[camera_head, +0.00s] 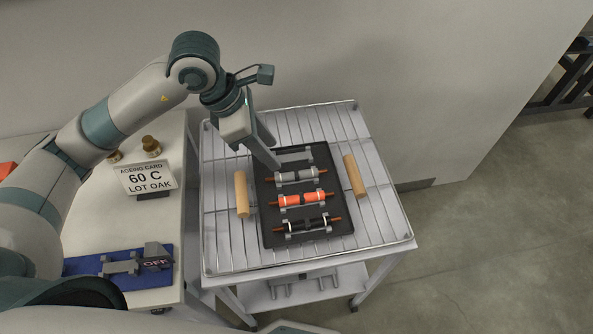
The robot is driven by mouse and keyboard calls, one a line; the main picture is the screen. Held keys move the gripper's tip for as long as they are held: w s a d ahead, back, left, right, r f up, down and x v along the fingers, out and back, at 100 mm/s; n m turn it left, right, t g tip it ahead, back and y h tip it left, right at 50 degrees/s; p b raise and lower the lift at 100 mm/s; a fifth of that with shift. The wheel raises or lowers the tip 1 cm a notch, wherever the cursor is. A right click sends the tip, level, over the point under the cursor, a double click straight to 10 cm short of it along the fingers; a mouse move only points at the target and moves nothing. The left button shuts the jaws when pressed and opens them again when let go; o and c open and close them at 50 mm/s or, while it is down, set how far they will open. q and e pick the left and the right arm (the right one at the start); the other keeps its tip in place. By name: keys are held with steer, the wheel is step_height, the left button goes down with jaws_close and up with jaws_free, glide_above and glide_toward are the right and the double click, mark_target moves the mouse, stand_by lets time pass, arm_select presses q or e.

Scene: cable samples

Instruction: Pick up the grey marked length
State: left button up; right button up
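The grey marked length (297,176) lies across holders on a black tray (265,228), with copper-coloured ends sticking out and a dark band near its middle. Below it in the picture lie an orange length (291,200) and a black length (294,226). My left gripper (277,157) points down over the tray's far left part, near the grey length's left end. It looks apart from the grey length. Its fingers overlap in this view, so their opening is unclear. My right gripper is not in view.
An empty holder (296,156) sits at the tray's far end. Wooden bars (241,195) and (355,176) flank the tray on the wire-rack cart (222,250). Left, a bench (85,225) carries a "60 C LOT OAK" card (148,178) and a blue switch board (85,266).

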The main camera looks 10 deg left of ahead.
arm_select(q)
steer(key=p, duration=0.1)
glide_toward(294, 173)
steer(key=f, duration=0.2)
steer(key=shift+s+d+f, duration=0.15)
steer(key=shift+d+f, duration=0.05)
steer(key=shift+f, duration=0.1)
steer(key=shift+d+f, duration=0.1)
steer(key=shift+f, duration=0.2)
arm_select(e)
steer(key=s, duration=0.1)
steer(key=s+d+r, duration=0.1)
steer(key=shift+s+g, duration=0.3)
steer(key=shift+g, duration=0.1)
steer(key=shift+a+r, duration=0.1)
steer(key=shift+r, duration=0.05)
arm_select(q)
steer(key=shift+w+d+f+p, duration=0.35)
steer(key=shift+f+p, duration=0.1)
steer(key=shift+p, duration=0.35)
steer(key=p+x, duration=0.1)
steer(key=x, duration=0.2)
steer(key=shift+w+d, duration=0.1)
steer(key=shift+d, duration=0.05)
steer(key=shift+w+d+f+p, duration=0.15)
steer(key=shift+f+p, duration=0.15)
steer(key=shift+f, duration=0.15)
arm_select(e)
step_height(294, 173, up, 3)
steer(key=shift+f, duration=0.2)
